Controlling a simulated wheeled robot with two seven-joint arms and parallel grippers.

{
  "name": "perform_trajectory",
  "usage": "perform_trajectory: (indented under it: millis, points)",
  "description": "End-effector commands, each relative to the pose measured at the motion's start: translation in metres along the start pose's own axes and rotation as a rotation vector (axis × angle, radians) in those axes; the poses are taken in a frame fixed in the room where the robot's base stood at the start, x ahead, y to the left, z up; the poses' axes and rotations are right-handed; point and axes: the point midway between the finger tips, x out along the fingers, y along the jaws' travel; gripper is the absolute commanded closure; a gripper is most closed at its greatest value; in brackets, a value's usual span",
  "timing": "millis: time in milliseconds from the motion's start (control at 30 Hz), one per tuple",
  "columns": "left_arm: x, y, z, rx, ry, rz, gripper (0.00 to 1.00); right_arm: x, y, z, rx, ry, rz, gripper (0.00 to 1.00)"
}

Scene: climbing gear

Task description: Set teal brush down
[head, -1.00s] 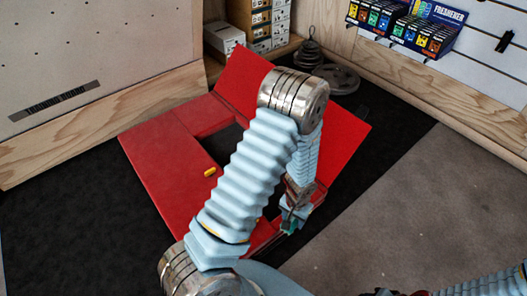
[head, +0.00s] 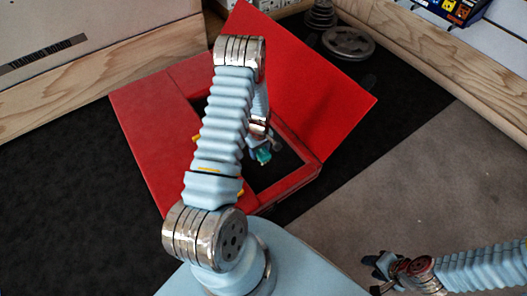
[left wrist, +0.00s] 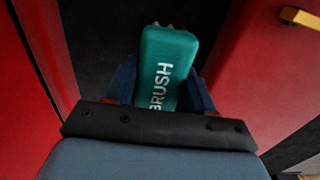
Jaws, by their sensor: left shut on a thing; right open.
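The teal brush (left wrist: 168,68), with "BRUSH" in white letters, is held between the two fingers of my left gripper (left wrist: 160,88) in the left wrist view. In the head view the brush (head: 264,155) shows as a small teal patch below my left wrist, over the dark opening of the red box (head: 150,135). My left arm hides part of the box and most of the left gripper. I cannot tell whether the brush touches the bottom. My right gripper (head: 378,275) is open and empty over the grey carpet at the lower right.
The red box's lid (head: 310,75) stands open at a slant behind the opening. A yellow latch (left wrist: 300,18) shows on the red surface. Weight plates (head: 348,42) lie at the back by the wooden wall. The grey carpet (head: 420,170) to the right is clear.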

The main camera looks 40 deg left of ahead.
Motion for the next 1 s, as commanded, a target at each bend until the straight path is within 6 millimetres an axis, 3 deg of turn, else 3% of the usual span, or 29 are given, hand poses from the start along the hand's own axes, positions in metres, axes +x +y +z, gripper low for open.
perform_trajectory:
  millis: [100,200,467,633,1000]
  points:
    - [0.029,0.020,-0.010,-0.001,-0.001,-0.001,0.80,0.007,0.002,0.000,0.000,-0.001,-0.001,0.57]
    - [0.044,0.034,-0.016,0.002,-0.001,0.000,0.80,0.010,0.003,0.001,-0.001,-0.002,-0.002,0.57]
    - [0.062,0.048,-0.023,0.001,0.000,0.001,0.80,0.013,0.003,0.001,-0.001,-0.004,-0.003,0.57]
    - [0.088,0.048,-0.023,0.001,-0.002,-0.001,0.80,0.016,0.004,0.001,-0.001,-0.005,-0.004,0.57]
    - [0.095,0.048,-0.023,0.002,0.000,0.000,0.80,0.019,0.005,0.002,-0.001,-0.005,-0.005,0.57]
